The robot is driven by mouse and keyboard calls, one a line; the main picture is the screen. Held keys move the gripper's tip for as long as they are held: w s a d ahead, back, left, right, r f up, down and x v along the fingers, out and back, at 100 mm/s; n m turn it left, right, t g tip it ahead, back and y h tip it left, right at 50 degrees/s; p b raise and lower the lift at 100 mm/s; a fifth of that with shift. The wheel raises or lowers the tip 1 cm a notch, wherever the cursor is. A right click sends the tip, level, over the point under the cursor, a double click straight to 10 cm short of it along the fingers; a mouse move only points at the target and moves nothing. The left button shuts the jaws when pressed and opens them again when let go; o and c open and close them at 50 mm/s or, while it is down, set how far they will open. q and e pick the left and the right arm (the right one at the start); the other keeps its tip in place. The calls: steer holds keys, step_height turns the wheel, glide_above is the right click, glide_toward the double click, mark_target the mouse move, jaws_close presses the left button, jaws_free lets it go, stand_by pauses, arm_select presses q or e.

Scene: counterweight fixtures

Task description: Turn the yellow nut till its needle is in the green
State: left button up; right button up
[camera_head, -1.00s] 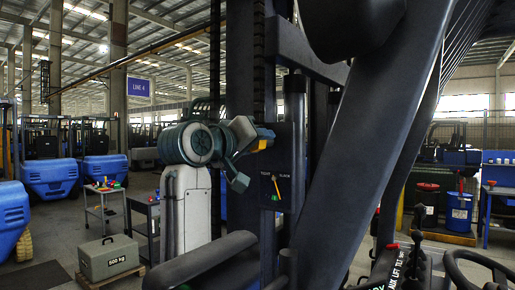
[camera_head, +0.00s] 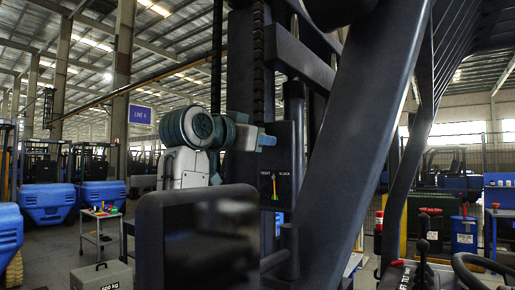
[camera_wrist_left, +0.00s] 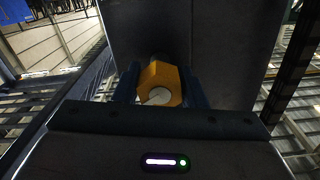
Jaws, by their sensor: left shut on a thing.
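The yellow nut (camera_wrist_left: 160,84) shows in the left wrist view with a pale round end in its middle. My left gripper (camera_wrist_left: 161,92) is shut on it, with one dark blue finger at each side. In the head view my left gripper (camera_head: 264,140) is at the dark mast plate, above the gauge; the nut cannot be made out there. The gauge (camera_head: 266,190) is a dark panel marked TIGHT and SLACK. Its yellow needle (camera_head: 274,184) stands nearly upright. A small green patch lies at its lower end; the exact reading is too small to tell. My right gripper is not in view.
A dark block (camera_head: 200,240) fills the lower middle of the head view. A thick slanted dark post (camera_head: 350,130) stands right of the gauge. A grey weight (camera_head: 100,276) and a small cart (camera_head: 100,225) are at the lower left.

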arm_select(q)
steer(key=shift+m, duration=0.5)
steer(key=shift+b, duration=0.3)
steer(key=o, duration=1)
steer(key=shift+s+a, duration=0.1)
steer(key=shift+s, duration=0.1)
steer(key=b+v, duration=0.5)
steer(key=v, duration=0.5)
steer(key=shift+s+a, duration=0.15)
steer(key=shift+s, duration=0.05)
